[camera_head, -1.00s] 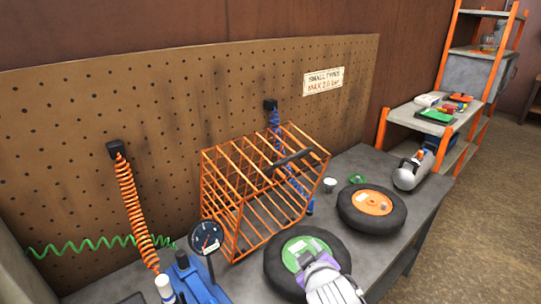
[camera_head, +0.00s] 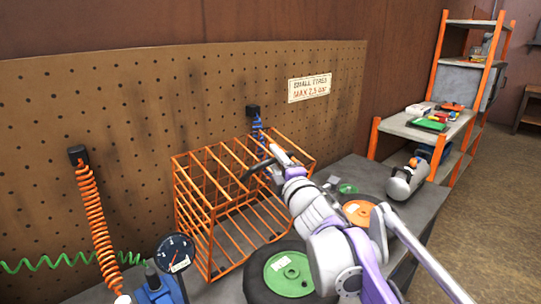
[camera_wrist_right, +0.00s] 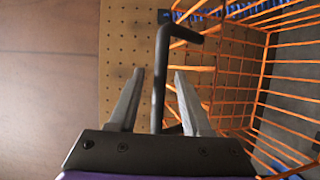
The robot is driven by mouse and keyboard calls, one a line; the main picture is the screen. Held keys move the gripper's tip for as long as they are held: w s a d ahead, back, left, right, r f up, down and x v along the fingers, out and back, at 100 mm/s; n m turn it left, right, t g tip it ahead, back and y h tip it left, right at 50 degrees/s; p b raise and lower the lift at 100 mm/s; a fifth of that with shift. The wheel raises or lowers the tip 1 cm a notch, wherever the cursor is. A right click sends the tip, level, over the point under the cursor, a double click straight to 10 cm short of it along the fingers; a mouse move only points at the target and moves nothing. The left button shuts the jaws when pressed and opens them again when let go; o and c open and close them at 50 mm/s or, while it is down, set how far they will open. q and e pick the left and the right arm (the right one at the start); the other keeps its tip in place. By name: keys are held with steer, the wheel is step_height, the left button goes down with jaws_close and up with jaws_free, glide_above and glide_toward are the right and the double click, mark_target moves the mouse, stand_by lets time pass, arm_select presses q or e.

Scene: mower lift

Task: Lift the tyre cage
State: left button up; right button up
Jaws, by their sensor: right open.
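The orange wire tyre cage (camera_head: 205,203) stands on the workbench against the pegboard. Its dark handle (camera_head: 257,166) is on the upper side, and in the right wrist view the handle bar (camera_wrist_right: 160,85) runs between my gripper's two fingers. My right gripper (camera_head: 275,157) is at the cage's top, and in its wrist view the fingers (camera_wrist_right: 157,100) are open around the bar with gaps on both sides. The right arm hides part of the cage's right side. My left gripper is not in view.
A tyre with a green hub (camera_head: 287,274) lies in front of the cage; an orange-hubbed one (camera_head: 357,211) is partly behind my arm. A gauge (camera_head: 175,253) stands at front left. Orange-framed shelves (camera_head: 440,128) stand beyond.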

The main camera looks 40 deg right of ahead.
steer(key=shift+x, duration=1.65)
jaws_close()
